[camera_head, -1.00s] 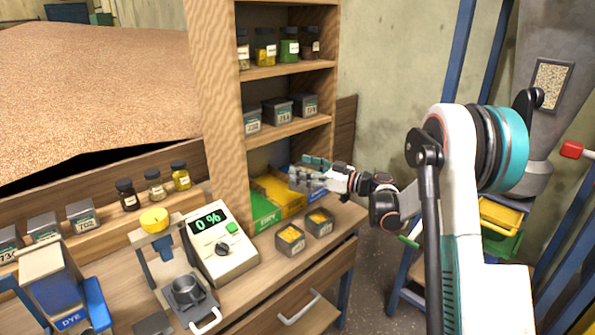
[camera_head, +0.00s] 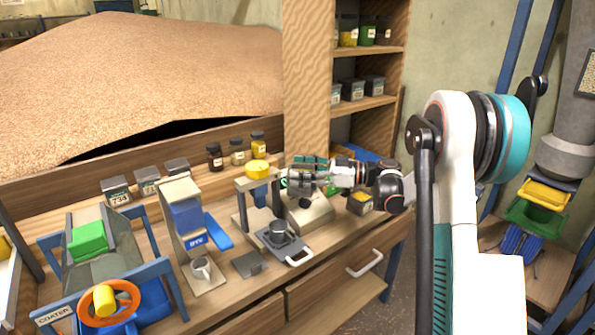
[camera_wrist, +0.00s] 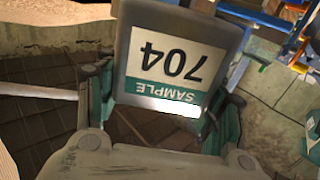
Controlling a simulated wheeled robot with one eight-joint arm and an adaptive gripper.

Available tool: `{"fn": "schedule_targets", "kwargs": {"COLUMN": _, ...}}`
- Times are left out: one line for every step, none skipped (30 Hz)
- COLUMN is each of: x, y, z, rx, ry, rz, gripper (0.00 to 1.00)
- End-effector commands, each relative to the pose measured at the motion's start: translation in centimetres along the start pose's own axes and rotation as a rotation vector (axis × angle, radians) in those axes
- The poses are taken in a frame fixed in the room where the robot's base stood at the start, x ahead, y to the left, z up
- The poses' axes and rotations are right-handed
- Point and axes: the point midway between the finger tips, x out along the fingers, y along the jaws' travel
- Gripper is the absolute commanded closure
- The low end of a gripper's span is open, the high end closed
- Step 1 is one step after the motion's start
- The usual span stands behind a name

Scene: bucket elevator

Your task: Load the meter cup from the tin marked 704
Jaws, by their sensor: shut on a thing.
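My gripper (camera_head: 302,180) is over the bench, in front of the wooden shelf post. In the wrist view it is shut on a grey tin (camera_wrist: 178,50), its teal fingers on both sides. The tin's label reads SAMPLE 704 and appears upside down there. Its contents are not visible. In the head view I cannot clearly make the tin out. A grey metal cup (camera_head: 281,229) sits on a dark stand with a pale handle, below and left of my gripper. The meter (camera_head: 310,214) is partly hidden behind my gripper and arm.
A yellow-topped press stand (camera_head: 257,170) rises just left of my gripper. Several tins (camera_head: 117,188) and jars (camera_head: 237,153) line the back ledge. An open tin (camera_head: 360,203) is on the right.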

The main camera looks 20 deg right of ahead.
Motion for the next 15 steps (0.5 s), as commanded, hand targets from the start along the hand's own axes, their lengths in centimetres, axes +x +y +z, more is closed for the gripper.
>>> {"fn": "schedule_targets", "kwargs": {"x": 0.0, "y": 0.0, "z": -0.4, "rx": -0.010, "ry": -0.011, "rz": 0.000, "gripper": 0.69}}
{"fn": "schedule_targets", "kwargs": {"x": 0.0, "y": 0.0, "z": -0.5, "rx": -0.018, "ry": -0.020, "rz": 0.000, "gripper": 0.69}}
{"fn": "schedule_targets", "kwargs": {"x": 0.0, "y": 0.0, "z": -0.6, "rx": -0.032, "ry": -0.032, "rz": 0.000, "gripper": 0.69}}
{"fn": "schedule_targets", "kwargs": {"x": 0.0, "y": 0.0, "z": -0.7, "rx": -0.042, "ry": -0.043, "rz": 0.000, "gripper": 0.69}}
{"fn": "schedule_targets", "kwargs": {"x": 0.0, "y": 0.0, "z": -0.7, "rx": -0.048, "ry": -0.050, "rz": 0.000, "gripper": 0.69}}
{"fn": "schedule_targets", "kwargs": {"x": 0.0, "y": 0.0, "z": -0.8, "rx": -0.059, "ry": -0.059, "rz": 0.000, "gripper": 0.69}}
{"fn": "schedule_targets", "kwargs": {"x": 0.1, "y": 0.0, "z": -0.9, "rx": -0.067, "ry": -0.067, "rz": 0.000, "gripper": 0.69}}
{"fn": "schedule_targets", "kwargs": {"x": 0.1, "y": 0.0, "z": -1.0, "rx": -0.074, "ry": -0.075, "rz": 0.000, "gripper": 0.69}}
{"fn": "schedule_targets", "kwargs": {"x": 0.1, "y": 0.0, "z": -1.0, "rx": -0.085, "ry": -0.086, "rz": -0.001, "gripper": 0.69}}
{"fn": "schedule_targets", "kwargs": {"x": 0.1, "y": 0.0, "z": -1.1, "rx": -0.093, "ry": -0.094, "rz": -0.001, "gripper": 0.69}}
{"fn": "schedule_targets", "kwargs": {"x": 0.2, "y": -0.1, "z": -0.7, "rx": -0.096, "ry": -0.096, "rz": -0.001, "gripper": 0.69}}
{"fn": "schedule_targets", "kwargs": {"x": 0.3, "y": -0.2, "z": -0.4, "rx": -0.100, "ry": -0.100, "rz": -0.001, "gripper": 0.69}}
{"fn": "schedule_targets", "kwargs": {"x": 0.4, "y": -0.3, "z": -0.2, "rx": -0.103, "ry": -0.104, "rz": -0.001, "gripper": 0.69}}
{"fn": "schedule_targets", "kwargs": {"x": 0.4, "y": -0.4, "z": -0.1, "rx": -0.106, "ry": -0.107, "rz": -0.001, "gripper": 0.69}}
{"fn": "schedule_targets", "kwargs": {"x": 0.5, "y": -0.5, "z": 0.1, "rx": -0.110, "ry": -0.112, "rz": -0.001, "gripper": 0.69}}
